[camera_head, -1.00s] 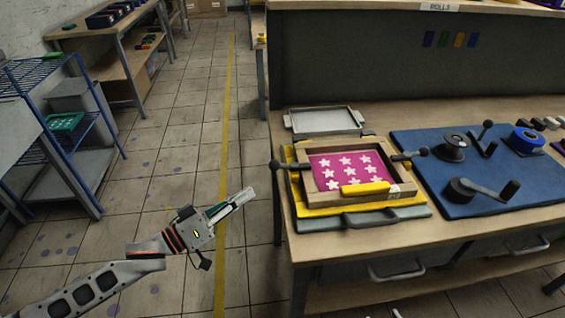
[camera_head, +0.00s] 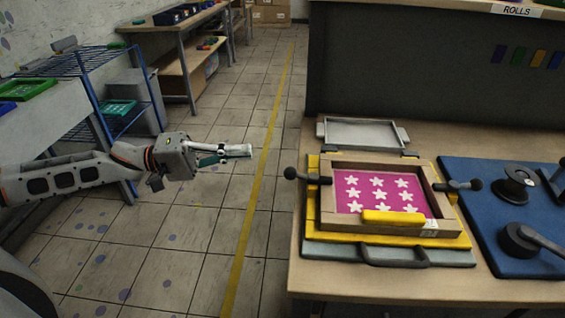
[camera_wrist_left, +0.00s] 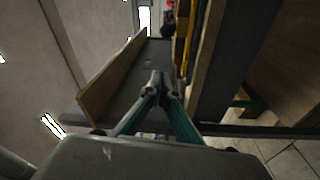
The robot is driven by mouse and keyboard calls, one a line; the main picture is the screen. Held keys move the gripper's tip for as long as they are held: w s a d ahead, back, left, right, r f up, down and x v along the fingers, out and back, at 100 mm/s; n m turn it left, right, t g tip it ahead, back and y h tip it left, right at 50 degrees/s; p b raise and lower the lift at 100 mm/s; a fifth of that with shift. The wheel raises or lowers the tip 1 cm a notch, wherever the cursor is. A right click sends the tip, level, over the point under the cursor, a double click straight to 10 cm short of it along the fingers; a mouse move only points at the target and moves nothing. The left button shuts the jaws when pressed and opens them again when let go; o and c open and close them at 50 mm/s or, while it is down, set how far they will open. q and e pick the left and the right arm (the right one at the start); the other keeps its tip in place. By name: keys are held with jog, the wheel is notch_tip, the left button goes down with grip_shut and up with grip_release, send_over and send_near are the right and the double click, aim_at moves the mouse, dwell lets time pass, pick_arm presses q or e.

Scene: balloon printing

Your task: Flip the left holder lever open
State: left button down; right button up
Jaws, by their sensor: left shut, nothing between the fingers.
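The left holder lever (camera_head: 306,176), with its dark round knob, sticks out sideways past the left edge of the wooden screen frame (camera_head: 328,208). The matching right lever (camera_head: 459,186) sticks out on the other side. The frame holds a magenta screen with white stars (camera_head: 376,194) and a yellow squeegee (camera_head: 393,217). My left gripper (camera_head: 250,150) is shut and empty, above the floor to the left of the table, pointing right and clear of the left lever. Its closed fingers also show in the left wrist view (camera_wrist_left: 158,82). My right gripper is out of view.
The frame sits on a yellow base (camera_head: 313,225) at the table's (camera_head: 400,285) left end. A grey tray (camera_head: 362,133) lies behind it. A blue mat (camera_head: 478,220) with black handles lies to the right. Blue wire shelving (camera_head: 90,75) stands at far left.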

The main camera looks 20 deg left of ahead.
aim_at(308, 175)
pick_arm(q)
jog(key=shift+d, duration=0.1)
jog(key=f+x, duration=0.1)
jog(key=x, duration=0.9)
jog(key=shift+s+d+b, duration=0.1)
jog(key=shift+s+b, duration=0.3)
jog(key=shift+s, duration=1.55)
jog(key=shift+r, duration=0.1)
